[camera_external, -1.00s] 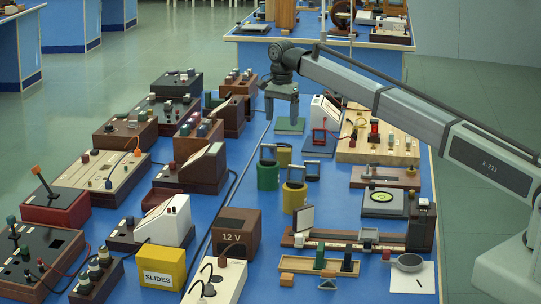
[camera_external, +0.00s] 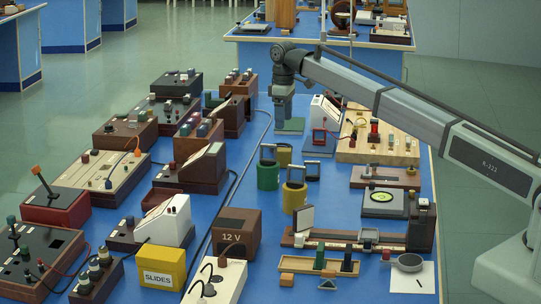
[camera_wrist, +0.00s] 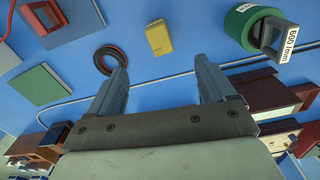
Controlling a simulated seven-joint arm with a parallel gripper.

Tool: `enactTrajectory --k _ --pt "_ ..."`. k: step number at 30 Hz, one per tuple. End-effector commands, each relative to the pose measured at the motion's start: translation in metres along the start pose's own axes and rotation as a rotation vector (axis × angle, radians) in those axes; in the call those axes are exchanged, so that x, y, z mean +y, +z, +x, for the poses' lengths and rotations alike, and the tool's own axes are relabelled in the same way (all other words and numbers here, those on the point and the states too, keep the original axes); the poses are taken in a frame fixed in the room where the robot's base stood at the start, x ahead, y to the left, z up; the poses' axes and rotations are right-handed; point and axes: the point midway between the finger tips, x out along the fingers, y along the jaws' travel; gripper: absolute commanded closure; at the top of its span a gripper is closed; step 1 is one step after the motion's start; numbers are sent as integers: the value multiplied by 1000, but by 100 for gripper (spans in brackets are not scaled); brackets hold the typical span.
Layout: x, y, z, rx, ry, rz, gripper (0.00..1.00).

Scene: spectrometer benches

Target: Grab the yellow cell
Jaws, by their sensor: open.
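The yellow cell (camera_wrist: 159,38) is a small yellow block. In the wrist view it lies just beyond my fingertips, roughly centred between them. A small yellow piece (camera_external: 283,155) in the outside view appears to be the same cell, partly hidden behind a green cylinder and its dark frame. My gripper (camera_wrist: 162,66) is open and empty, with a clear gap between the fingers. In the outside view my gripper (camera_external: 282,115) points down above the far part of the blue bench, and the cell is nearer the camera. The gripper and the cell look apart.
A green cylinder (camera_wrist: 248,25) with a white label stands right of the cell in the wrist view. A black-and-red ring (camera_wrist: 108,60) and a green plate (camera_wrist: 40,85) lie to the left. A larger yellow cylinder (camera_external: 294,198) with a dark frame stands nearer the outside camera.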

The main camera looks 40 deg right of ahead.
Motion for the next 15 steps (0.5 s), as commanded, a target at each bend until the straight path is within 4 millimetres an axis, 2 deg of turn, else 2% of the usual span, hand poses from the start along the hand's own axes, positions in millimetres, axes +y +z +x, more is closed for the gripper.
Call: enactTrajectory --k 15 --pt "0 0 0 1 1 -972 17"
